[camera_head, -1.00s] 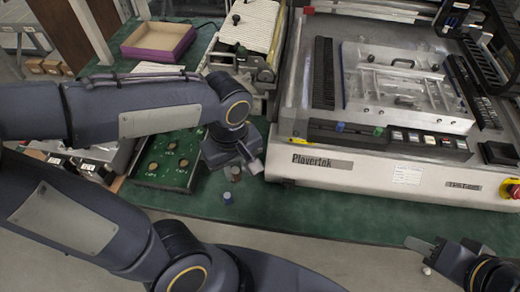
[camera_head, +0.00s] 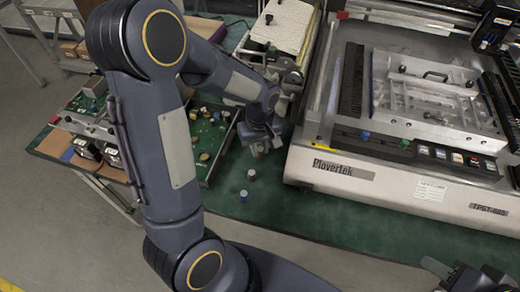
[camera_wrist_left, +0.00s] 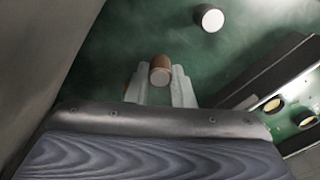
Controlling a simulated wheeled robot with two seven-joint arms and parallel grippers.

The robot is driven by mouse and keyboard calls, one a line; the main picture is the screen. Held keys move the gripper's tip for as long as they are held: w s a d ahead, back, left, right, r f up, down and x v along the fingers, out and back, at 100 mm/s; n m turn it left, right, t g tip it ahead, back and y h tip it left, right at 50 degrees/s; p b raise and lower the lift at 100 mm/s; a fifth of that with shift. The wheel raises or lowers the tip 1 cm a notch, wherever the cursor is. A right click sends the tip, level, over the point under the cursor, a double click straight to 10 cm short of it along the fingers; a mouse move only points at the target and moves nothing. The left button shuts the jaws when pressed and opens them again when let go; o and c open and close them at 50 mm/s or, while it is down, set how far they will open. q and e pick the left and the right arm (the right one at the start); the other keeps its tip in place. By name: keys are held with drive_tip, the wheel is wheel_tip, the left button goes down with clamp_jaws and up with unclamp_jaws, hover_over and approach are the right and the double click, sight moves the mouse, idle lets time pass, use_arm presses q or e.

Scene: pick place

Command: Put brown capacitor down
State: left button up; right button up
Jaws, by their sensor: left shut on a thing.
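In the left wrist view the brown capacitor (camera_wrist_left: 160,72), with a pale end, sits between the two pale fingers of my left gripper (camera_wrist_left: 160,84), which is shut on it. In the head view my left gripper (camera_head: 262,150) hangs over the green table, right beside the parts board; the held capacitor cannot be made out clearly there. My right gripper (camera_head: 437,268) shows only partly at the lower right edge, and its jaw opening is unclear.
Two small capacitors stand on the green table (camera_head: 310,222), a pale one (camera_head: 251,174) and a blue-sided one (camera_head: 244,196). A green board (camera_head: 208,165) with several round parts lies left of the gripper. The grey Plovertek machine (camera_head: 345,185) stands to the right.

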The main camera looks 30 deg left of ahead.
use_arm(q)
drive_tip(key=shift+f, duration=0.7)
